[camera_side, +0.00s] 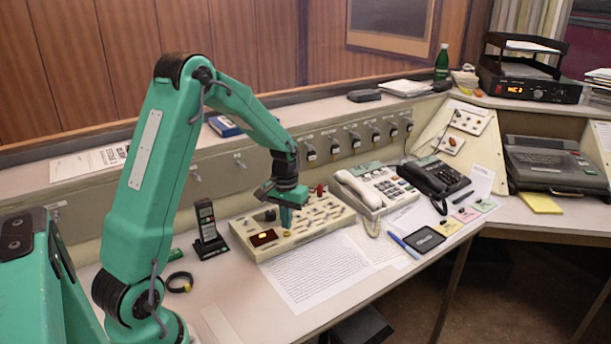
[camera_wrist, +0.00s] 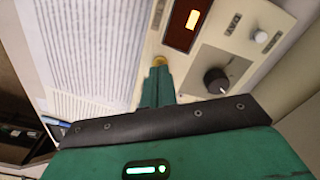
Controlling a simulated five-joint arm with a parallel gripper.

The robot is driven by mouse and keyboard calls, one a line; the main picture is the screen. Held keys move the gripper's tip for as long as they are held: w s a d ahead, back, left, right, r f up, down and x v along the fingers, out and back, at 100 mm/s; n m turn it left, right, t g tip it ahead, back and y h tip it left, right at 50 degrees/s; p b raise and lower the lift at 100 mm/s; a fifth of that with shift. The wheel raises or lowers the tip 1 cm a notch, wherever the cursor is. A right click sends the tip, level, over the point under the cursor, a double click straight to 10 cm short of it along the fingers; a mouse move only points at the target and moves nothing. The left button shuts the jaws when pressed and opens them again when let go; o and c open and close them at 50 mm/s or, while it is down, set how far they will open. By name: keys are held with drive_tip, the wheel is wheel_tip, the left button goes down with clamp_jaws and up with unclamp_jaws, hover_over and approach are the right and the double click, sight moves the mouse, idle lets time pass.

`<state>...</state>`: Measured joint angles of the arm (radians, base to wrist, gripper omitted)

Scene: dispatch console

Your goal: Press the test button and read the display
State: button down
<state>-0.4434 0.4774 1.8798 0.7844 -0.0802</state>
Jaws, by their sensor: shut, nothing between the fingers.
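The cream control box (camera_side: 325,225) lies on the desk with several switches and knobs. A round yellow button (camera_wrist: 160,61) sits near its edge; it also shows in the side view (camera_side: 287,233). No label on it is readable. A dark red display (camera_wrist: 181,36) is beside the button, with one small orange lit mark that I cannot read; it also shows in the side view (camera_side: 264,238). My gripper (camera_wrist: 158,75) is shut and empty, pointing down with its tips right at the button, partly covering it. I cannot tell whether they touch. It also shows in the side view (camera_side: 286,222).
A black knob (camera_wrist: 216,80) and a small white knob (camera_wrist: 261,36) stand near the display. A printed sheet (camera_side: 315,270) lies in front of the box. A black handset (camera_side: 208,225) stands left. A white phone (camera_side: 365,190) and a black phone (camera_side: 437,177) stand right.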

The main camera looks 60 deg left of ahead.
sight(287, 233)
drive_tip(key=shift+f, duration=0.85)
idle(1.0)
drive_tip(key=shift+r, duration=3.5)
drive_tip(key=shift+r, duration=0.1)
drive_tip(key=s+d+r+m+t, duration=0.25)
drive_tip(key=s+d+r, duration=0.35)
drive_tip(key=d+r, duration=0.4)
drive_tip(key=s+d+r+m+t, duration=0.3)
drive_tip(key=s+d, duration=0.6)
drive_tip(key=s, duration=0.2)
drive_tip(key=shift+s+r, duration=0.3)
drive_tip(key=shift+r, duration=0.05)
